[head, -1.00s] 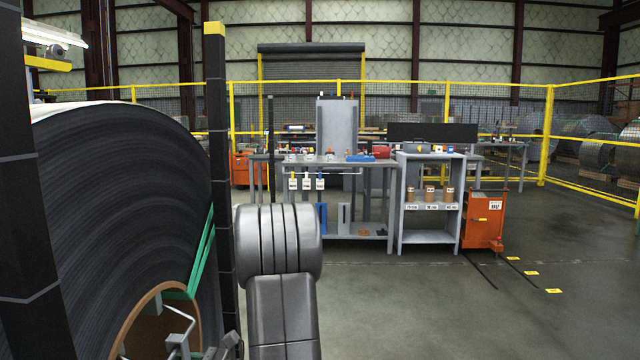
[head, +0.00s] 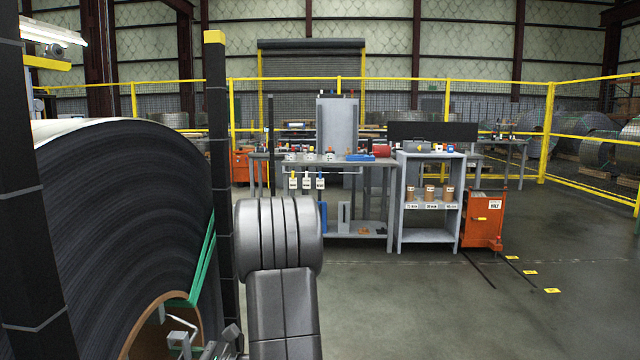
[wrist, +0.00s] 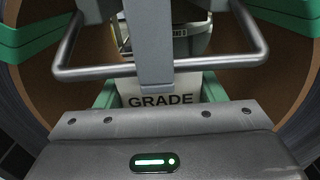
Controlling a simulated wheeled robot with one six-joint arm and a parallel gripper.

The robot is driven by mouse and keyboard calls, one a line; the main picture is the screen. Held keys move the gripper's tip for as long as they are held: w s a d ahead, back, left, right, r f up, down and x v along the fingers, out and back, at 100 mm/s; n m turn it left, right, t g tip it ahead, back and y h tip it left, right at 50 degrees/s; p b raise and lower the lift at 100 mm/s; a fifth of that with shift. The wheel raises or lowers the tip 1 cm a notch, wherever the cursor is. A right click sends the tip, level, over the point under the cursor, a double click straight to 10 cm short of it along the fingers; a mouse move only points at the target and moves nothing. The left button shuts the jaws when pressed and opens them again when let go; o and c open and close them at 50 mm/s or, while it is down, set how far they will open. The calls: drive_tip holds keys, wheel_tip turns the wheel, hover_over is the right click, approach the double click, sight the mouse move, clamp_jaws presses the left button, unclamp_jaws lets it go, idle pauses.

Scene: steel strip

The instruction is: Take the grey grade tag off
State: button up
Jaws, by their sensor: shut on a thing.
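The grade tag (wrist: 160,97), a pale grey plate marked GRADE in black, shows in the wrist view just beyond my gripper's body. My gripper (wrist: 155,83) is shut on it; a grey upright bar and the gripper body's edge hide the contact and part of the tag. A grey wire loop (wrist: 90,70) spans the view in front of the tag. In the head view, the loop (head: 180,321) shows inside the bore of the dark steel coil (head: 125,200), and the tag's face cannot be made out.
Green straps (head: 203,255) run over the coil's face into its brown-lined bore (head: 150,308). A black post (head: 217,150) with a yellow top stands close beside the coil. A grey workbench (head: 340,162), shelf (head: 430,238) and orange cart (head: 483,222) stand farther back. Open floor lies to the right.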

drive_tip(key=shift+w+r, duration=0.15)
drive_tip(key=shift+r, duration=0.3)
drive_tip(key=shift+r+p, duration=0.7)
drive_tip(key=shift+c, duration=0.5)
drive_tip(key=shift+d, duration=0.1)
drive_tip(key=shift+s+d+f, duration=0.15)
drive_tip(key=shift+d, duration=1.5)
drive_tip(key=shift+s+d+f, duration=0.15)
drive_tip(key=shift+d, duration=1.45)
drive_tip(key=shift+s+d+f, duration=0.1)
drive_tip(key=shift+d+f, duration=0.2)
drive_tip(key=shift+d, duration=0.35)
